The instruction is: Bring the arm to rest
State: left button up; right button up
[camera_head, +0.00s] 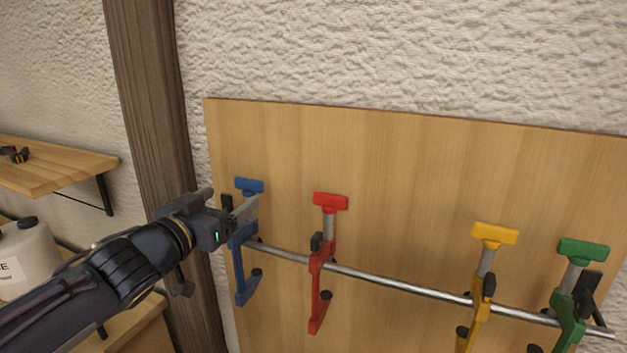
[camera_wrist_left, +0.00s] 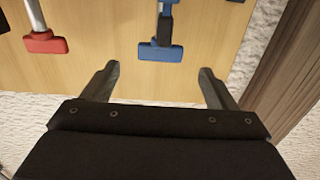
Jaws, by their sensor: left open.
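My left gripper (camera_head: 243,211) reaches in from the left in the head view, in front of the blue clamp (camera_head: 244,262). In the left wrist view its two fingers (camera_wrist_left: 158,88) are spread apart with nothing between them. The blue clamp's handle (camera_wrist_left: 161,53) shows just beyond the fingertips, apart from them. The blue clamp hangs on a metal rail (camera_head: 385,279), and part of it is hidden behind the gripper. My right gripper is in neither view.
A red clamp (camera_head: 320,275), a yellow clamp (camera_head: 481,283) and a green clamp (camera_head: 570,300) hang along the rail on a wooden board (camera_head: 400,180). A dark wooden post (camera_head: 150,110) stands left of the board. A shelf (camera_head: 60,167) and a white jug (camera_head: 28,255) are farther left.

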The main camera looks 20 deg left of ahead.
pick_arm(q)
jog(key=shift+f, duration=0.1)
jog(key=s+d+f+n+g+y, duration=0.15)
jog(key=s+f+n+g, duration=0.4)
jog(key=f, duration=0.75)
jog(key=s+d+f+m+g+h, duration=0.1)
jog(key=s+d+f+g+h, duration=0.1)
jog(key=s+d+f, duration=0.3)
jog(key=s+d+f+m+g+h, duration=0.2)
jog(key=s+d+f+g, duration=0.3)
jog(key=s, duration=0.6)
jog(key=shift+d+f, duration=0.3)
jog(key=shift+f, duration=0.25)
